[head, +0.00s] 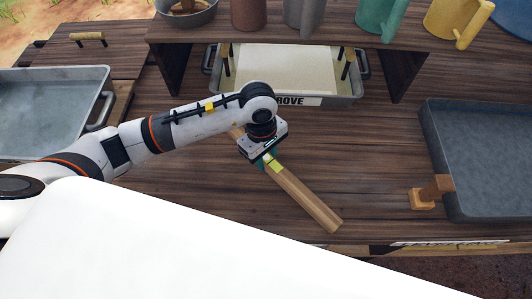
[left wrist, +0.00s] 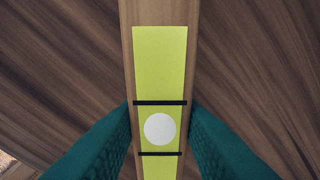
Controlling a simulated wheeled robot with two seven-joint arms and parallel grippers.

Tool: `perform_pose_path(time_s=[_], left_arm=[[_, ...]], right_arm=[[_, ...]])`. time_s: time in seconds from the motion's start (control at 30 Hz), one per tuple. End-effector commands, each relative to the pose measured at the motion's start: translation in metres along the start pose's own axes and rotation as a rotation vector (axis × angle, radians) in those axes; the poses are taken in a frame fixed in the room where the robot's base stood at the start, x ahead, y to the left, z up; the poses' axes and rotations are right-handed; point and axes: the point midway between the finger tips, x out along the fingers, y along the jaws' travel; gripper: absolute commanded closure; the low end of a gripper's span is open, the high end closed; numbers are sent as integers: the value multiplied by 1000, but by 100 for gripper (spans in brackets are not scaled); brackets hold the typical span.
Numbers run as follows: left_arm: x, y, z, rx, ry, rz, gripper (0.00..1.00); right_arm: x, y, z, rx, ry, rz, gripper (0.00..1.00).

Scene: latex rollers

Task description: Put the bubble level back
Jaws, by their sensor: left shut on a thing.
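The bubble level is a long wooden bar (head: 308,202) with a yellow-green vial section in its middle. In the head view it lies slantwise over the dark wooden table, from upper left to lower right. My left gripper (head: 266,160) is shut on it around the middle, from above. In the left wrist view the level (left wrist: 158,60) runs up the picture, with two black lines and a white bubble, between the green fingers (left wrist: 160,138). The gripper hides part of the level. I cannot tell whether the level touches the table. My right gripper is not in view.
A metal tray (head: 358,97) with a pale sheet sits under the shelf at the back. Grey trays stand at the left (head: 100,93) and right (head: 437,150). A small wooden block piece (head: 422,199) is by the right tray. Mugs (head: 380,20) line the shelf.

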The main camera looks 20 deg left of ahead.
Motion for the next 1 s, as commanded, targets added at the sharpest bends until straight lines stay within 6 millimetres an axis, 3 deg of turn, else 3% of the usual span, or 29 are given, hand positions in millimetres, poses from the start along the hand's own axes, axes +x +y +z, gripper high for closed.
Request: perform_pose_path(time_s=[0.3,0.33,0.47,0.83,1.0], left_arm=[[4,0,1,0,0,-2,100],[3,0,1,0,0,-1,66],[2,0,1,0,0,0,48],[-3,0,0,0,0,-1,48],[-29,-1,1,2,-3,-5,48]], right_arm=[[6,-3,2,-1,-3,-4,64],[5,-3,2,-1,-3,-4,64],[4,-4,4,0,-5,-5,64],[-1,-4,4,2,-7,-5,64],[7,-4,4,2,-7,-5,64]])
